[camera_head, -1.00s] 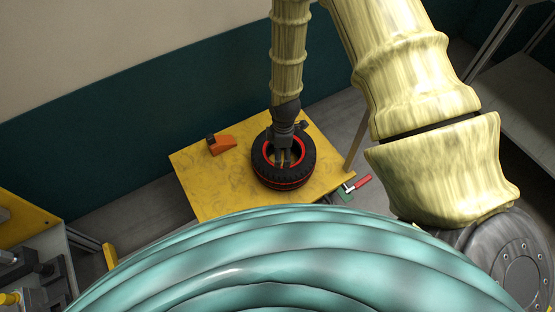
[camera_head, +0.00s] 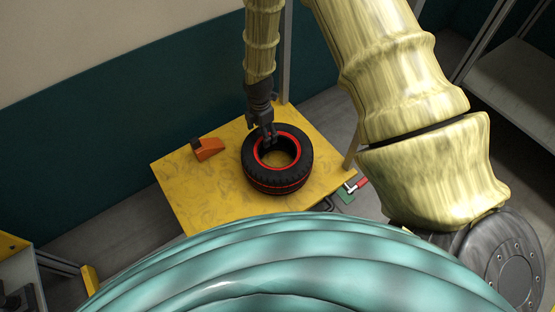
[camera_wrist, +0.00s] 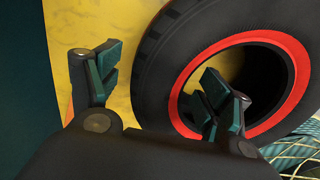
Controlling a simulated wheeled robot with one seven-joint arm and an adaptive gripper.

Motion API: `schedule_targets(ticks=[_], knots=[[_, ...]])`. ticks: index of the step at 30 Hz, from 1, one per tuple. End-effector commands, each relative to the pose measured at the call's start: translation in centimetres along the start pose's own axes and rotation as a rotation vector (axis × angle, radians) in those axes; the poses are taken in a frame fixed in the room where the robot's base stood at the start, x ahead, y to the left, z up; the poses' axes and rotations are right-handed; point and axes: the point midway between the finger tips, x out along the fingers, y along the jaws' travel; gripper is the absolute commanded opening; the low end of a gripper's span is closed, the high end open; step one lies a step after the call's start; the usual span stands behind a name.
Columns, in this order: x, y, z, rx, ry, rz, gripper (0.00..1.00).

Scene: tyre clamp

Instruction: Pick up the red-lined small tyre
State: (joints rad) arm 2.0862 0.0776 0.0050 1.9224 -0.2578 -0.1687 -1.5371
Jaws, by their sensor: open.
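The small black tyre (camera_head: 290,182) with a red lining lies flat on a yellow table (camera_head: 195,200) in the head view. It also fills the right of the wrist view (camera_wrist: 160,70), with its red ring around the dark hole. My gripper (camera_head: 267,139) points down at the tyre's far-left rim. In the wrist view my gripper (camera_wrist: 158,80) has its fingers spread apart. One finger appears over the hole and the other outside the tyre, above the yellow surface. Nothing is held between them. I cannot tell whether either finger touches the tyre.
An orange block-like object (camera_head: 210,149) lies on the table left of the tyre. A red-handled tool (camera_head: 357,186) shows by the table's right edge. The table's left front part is clear. A dark green wall (camera_head: 80,155) stands behind.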

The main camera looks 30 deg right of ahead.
Motion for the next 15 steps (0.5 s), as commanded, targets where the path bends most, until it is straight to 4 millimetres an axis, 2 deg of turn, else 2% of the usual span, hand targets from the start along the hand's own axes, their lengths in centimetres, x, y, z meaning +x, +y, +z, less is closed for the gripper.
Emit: schedule_targets(ticks=[1,8,15], knots=[[0.7,0.0,0.0,0.000,0.000,0.000,0.79],[1.9,0.0,0.1,0.003,0.000,0.000,0.79],[4.8,0.2,0.1,0.005,0.000,0.000,0.79]])
